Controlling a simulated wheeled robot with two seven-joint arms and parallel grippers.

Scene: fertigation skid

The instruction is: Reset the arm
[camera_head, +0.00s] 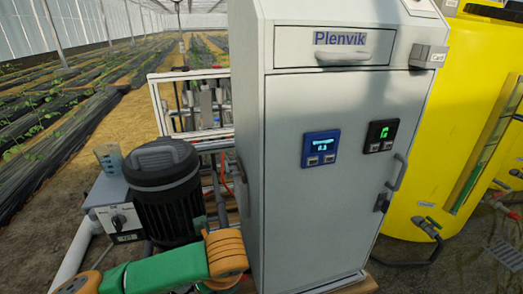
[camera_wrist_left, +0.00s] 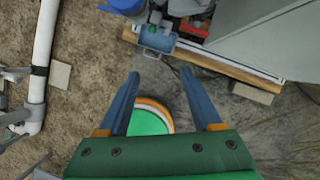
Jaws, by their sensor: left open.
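My left arm (camera_head: 170,270), in green and orange, crosses the bottom left of the head view, in front of the black motor and beside the grey cabinet. Its gripper is outside that view. In the left wrist view my left gripper (camera_wrist_left: 160,74) shows two blue-grey fingers spread wide apart. Nothing is between the fingertips, and the ground and skid edge show beyond them. A round green and orange part of mine shows behind the fingers. My right arm and gripper are in neither view.
A grey cabinet (camera_head: 325,205) labelled Plenvik, with two displays and a handle, stands close to my arm. A black motor (camera_head: 165,195), a switch box (camera_head: 118,218) and a measuring cup (camera_head: 109,158) are at left. A yellow tank (camera_head: 468,130) stands at right. A white pipe (camera_wrist_left: 42,60) lies on the ground.

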